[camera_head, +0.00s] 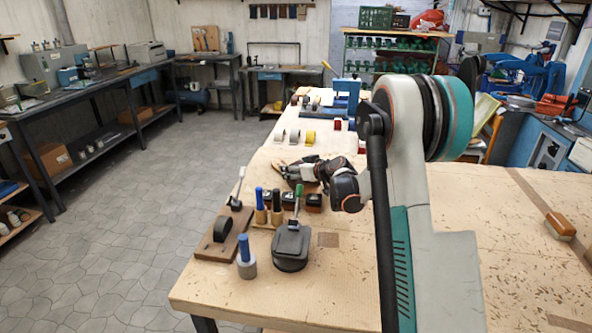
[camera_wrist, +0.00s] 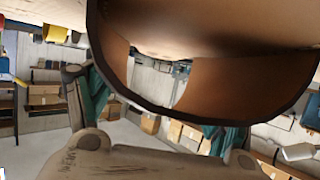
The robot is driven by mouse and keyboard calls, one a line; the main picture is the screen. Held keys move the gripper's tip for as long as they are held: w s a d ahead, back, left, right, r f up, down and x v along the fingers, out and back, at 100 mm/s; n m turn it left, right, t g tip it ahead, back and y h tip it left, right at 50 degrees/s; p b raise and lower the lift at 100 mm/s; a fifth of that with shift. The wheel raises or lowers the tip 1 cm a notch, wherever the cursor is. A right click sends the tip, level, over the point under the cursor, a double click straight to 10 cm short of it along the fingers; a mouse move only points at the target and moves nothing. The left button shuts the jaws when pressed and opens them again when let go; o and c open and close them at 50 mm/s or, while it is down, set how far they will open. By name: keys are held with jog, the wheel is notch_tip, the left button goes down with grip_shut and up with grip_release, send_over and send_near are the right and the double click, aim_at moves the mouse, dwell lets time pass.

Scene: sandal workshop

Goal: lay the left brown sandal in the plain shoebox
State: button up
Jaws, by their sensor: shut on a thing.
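A brown sandal (camera_wrist: 205,90) with a dark edge fills much of the upper wrist view, very close to the camera. My gripper (camera_head: 291,171) is shut on it; in the head view, the gripper is low over the middle of the workbench, and the sandal there is small and largely hidden by the gripper. In the wrist view, teal finger parts show on either side of the sandal. I cannot tell from its shape whether it is the left one. I cannot make out the plain shoebox in either view; my arm hides part of the bench.
The wooden workbench (camera_head: 480,235) holds a tool board (camera_head: 222,240), blue-handled tools (camera_head: 262,205), a dark grey stand (camera_head: 291,247) and a blue-topped weight (camera_head: 246,258) in front of the gripper. Tape rolls (camera_head: 309,138) and a blue press (camera_head: 346,98) are behind. A brush (camera_head: 560,225) lies right.

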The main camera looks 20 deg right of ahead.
jog(key=shift+f, duration=0.1)
jog(key=o, duration=1.5)
